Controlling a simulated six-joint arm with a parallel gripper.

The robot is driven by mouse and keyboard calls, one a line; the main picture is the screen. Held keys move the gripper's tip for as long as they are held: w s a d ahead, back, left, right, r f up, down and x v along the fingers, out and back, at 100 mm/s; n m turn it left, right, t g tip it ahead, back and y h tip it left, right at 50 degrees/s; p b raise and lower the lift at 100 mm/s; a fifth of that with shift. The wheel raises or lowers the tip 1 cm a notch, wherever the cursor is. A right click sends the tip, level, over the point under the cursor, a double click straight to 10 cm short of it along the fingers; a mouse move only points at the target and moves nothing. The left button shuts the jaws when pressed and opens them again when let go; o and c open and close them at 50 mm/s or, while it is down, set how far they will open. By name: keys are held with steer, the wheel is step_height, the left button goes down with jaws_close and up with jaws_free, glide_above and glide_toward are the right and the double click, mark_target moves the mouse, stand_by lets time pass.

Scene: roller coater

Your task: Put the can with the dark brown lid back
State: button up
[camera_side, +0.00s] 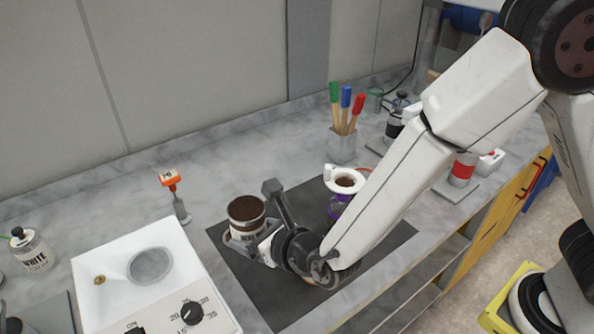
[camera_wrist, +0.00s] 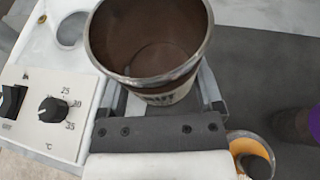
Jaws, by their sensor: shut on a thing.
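A white-labelled can (camera_side: 246,217) with a dark brown top is at the left part of the dark mat (camera_side: 265,290) in the side view. In the wrist view the can (camera_wrist: 160,60) shows a grey rim and a brown, hollow-looking inside; I see no separate lid there. My gripper (camera_side: 247,238) is shut on the can, with a finger on each side; it also shows in the wrist view (camera_wrist: 165,95). The can looks upright in the side view. Its base is hidden, so I cannot tell whether it touches the mat.
A white heater-like unit (camera_side: 155,290) with a dial and round recess stands left. An orange-topped stand (camera_side: 170,180) is behind it. A purple vessel with a white top (camera_side: 343,180) stands right of my gripper. Brushes (camera_side: 345,108) stand behind.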

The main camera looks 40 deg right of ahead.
steer(key=shift+s+a+f+n+y, duration=0.25)
steer(key=shift+s+f+n+y, duration=0.15)
steer(key=shift+s+y, duration=0.1)
steer(key=shift+f, duration=0.1)
glide_above(261, 282)
steer(key=shift+w+f, duration=0.15)
steer(key=shift+f, duration=2.65)
steer(key=shift+f, duration=0.1)
steer(key=shift+f, duration=1.8)
steer(key=shift+f, duration=0.2)
steer(key=o, duration=1.2)
